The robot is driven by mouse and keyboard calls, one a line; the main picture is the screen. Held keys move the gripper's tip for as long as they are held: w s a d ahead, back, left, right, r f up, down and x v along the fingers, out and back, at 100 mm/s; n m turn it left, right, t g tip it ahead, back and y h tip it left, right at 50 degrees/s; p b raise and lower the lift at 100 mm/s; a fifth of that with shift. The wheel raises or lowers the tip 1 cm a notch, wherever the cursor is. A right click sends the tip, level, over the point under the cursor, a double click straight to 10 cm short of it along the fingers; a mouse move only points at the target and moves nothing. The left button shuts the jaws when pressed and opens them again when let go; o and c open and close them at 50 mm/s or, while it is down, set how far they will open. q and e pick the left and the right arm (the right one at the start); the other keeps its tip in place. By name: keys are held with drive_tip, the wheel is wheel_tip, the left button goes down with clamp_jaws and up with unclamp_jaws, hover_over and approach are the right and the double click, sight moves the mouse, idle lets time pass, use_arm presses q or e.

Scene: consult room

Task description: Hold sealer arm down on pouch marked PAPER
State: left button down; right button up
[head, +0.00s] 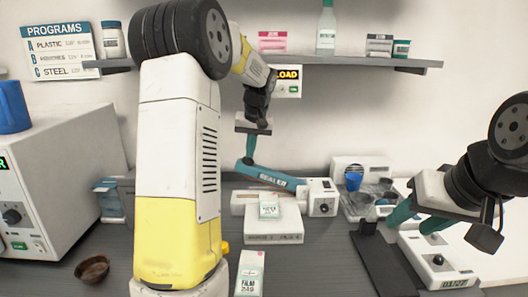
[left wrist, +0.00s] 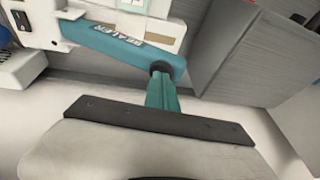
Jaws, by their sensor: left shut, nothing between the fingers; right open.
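The teal sealer arm (head: 272,177), lettered SEALER, tilts up to its left end above the white sealer body (head: 322,198). It also shows in the left wrist view (left wrist: 115,45). My left gripper (head: 247,161) is shut and empty, fingers pointing down at the arm's raised left end. In the left wrist view its fingertips (left wrist: 160,68) overlap that end; I cannot tell whether they touch. A small pouch (head: 269,206) lies at the sealer's front, its print too small to read. A pouch marked FILM (head: 250,275) lies nearer me. My right gripper (head: 416,220) is open at the right.
A white steriliser-like box (head: 60,175) stands at the left, a brown bowl (head: 92,268) before it. A blue cup (head: 353,179) stands in a grey tray right of the sealer. A white device (head: 438,262) sits below my right gripper. A shelf (head: 350,63) runs above.

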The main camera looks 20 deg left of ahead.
use_arm(q)
drive_tip(key=shift+f, duration=0.25)
